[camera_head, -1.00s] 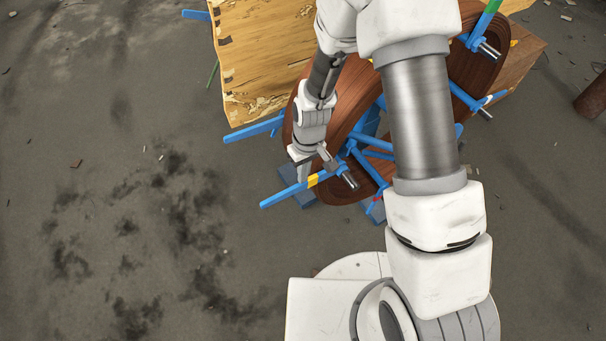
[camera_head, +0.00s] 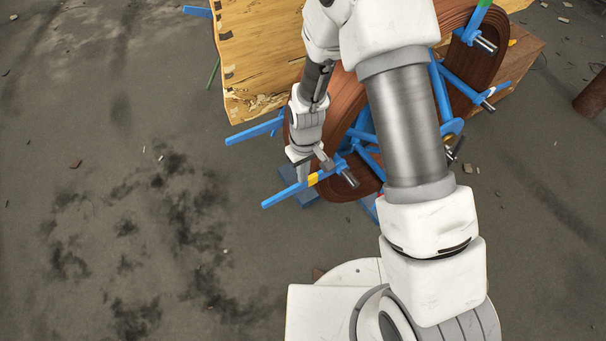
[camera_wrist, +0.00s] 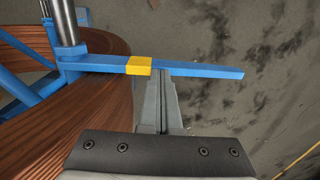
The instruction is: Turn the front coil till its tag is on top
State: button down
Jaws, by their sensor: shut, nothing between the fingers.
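The front coil (camera_head: 331,118) is a brown ridged ring on a blue spoked frame, standing on edge and partly hidden behind my arm. A blue bar (camera_head: 282,196) sticks out at its lower left and carries a yellow band (camera_head: 313,180). In the wrist view the bar (camera_wrist: 205,70) crosses the picture, with the yellow band (camera_wrist: 139,66) left of my fingertips. My gripper (camera_head: 303,178) is shut and empty, its tips at the bar just outside the band. I cannot tell whether they touch it. A green mark (camera_head: 484,4) shows on the frame at upper right.
A worn wooden panel (camera_head: 262,60) stands behind the coil. Another blue bar (camera_head: 253,132) juts out left. A wooden block (camera_head: 518,62) lies at right, and a rusty cylinder (camera_head: 592,98) at the far right edge. The grey floor at left is clear apart from small debris.

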aim_at(300, 189)
jog(key=shift+a+f+b, duration=0.2)
jog(key=shift+f+b, duration=0.75)
jog(key=shift+f, duration=0.3)
jog(key=shift+s+a+f+b, duration=0.15)
jog(key=shift+f+b, duration=1.55)
jog(key=shift+f, duration=0.8)
notch_tip(300, 189, down, 7)
jog(key=b, duration=0.5)
jog(key=shift+d+f, duration=0.2)
jog(key=shift+f, duration=0.25)
jog(key=shift+f, duration=0.1)
